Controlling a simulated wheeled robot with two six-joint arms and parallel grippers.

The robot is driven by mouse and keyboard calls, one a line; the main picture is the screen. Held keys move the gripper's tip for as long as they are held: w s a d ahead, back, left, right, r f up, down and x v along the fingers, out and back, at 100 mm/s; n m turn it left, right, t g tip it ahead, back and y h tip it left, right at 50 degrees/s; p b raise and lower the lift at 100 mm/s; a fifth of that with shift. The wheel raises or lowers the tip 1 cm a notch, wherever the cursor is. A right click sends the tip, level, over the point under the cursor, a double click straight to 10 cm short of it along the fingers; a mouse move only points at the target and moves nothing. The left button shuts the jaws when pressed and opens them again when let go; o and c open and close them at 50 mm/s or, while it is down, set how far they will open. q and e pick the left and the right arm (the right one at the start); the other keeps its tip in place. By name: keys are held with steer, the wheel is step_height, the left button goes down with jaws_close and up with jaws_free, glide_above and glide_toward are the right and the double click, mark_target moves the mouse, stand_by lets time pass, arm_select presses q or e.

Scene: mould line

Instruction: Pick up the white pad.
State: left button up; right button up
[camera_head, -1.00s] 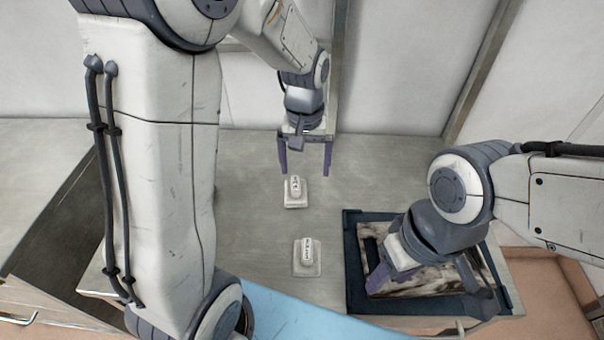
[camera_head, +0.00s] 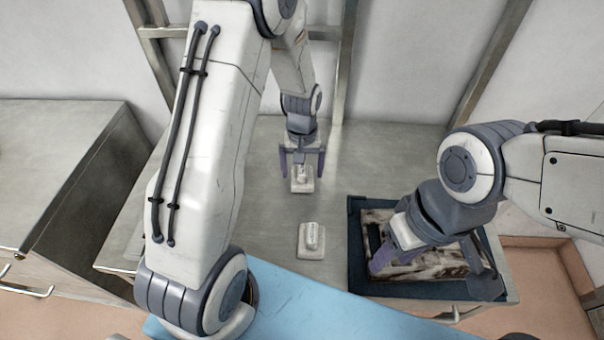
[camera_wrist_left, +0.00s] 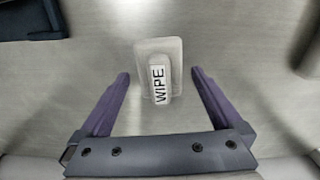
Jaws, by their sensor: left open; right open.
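A small white pad (camera_head: 302,185) with a raised, labelled grip on a flat base lies on the grey table under my left gripper (camera_head: 302,167). In the left wrist view this pad (camera_wrist_left: 173,52) shows the label "WIPE". My left gripper is open and empty, its purple fingers on either side of the pad's near part with gaps on both sides. Height above the table is hard to tell. A second, similar whitish pad (camera_head: 311,238) lies nearer the front edge; its label is too small to read. My right gripper (camera_head: 435,276) is open over the dark tray.
The dark-rimmed tray (camera_head: 357,250) holds a brown and white mottled plate (camera_head: 430,284) at the table's right. A blue surface (camera_head: 330,311) lies along the front. A grey cabinet (camera_head: 55,135) stands at the left. The table between pads and tray is bare.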

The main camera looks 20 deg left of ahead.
mark_target(306, 170)
arm_select(q)
steer(key=shift+f, duration=0.2)
steer(key=c, duration=1.4)
steer(key=shift+o, duration=0.2)
steer(key=shift+w+r, duration=0.1)
steer(key=shift+r, duration=0.4)
steer(key=r, duration=0.1)
steer(key=d+r+b, duration=0.1)
steer(key=r, duration=0.1)
steer(key=shift+r, duration=0.3)
steer(key=s+d+r+b, duration=0.2)
steer(key=d+r, duration=0.4)
steer(key=d, duration=0.4)
steer(key=shift+s+d+r, duration=0.2)
steer(key=shift+d+r, duration=0.05)
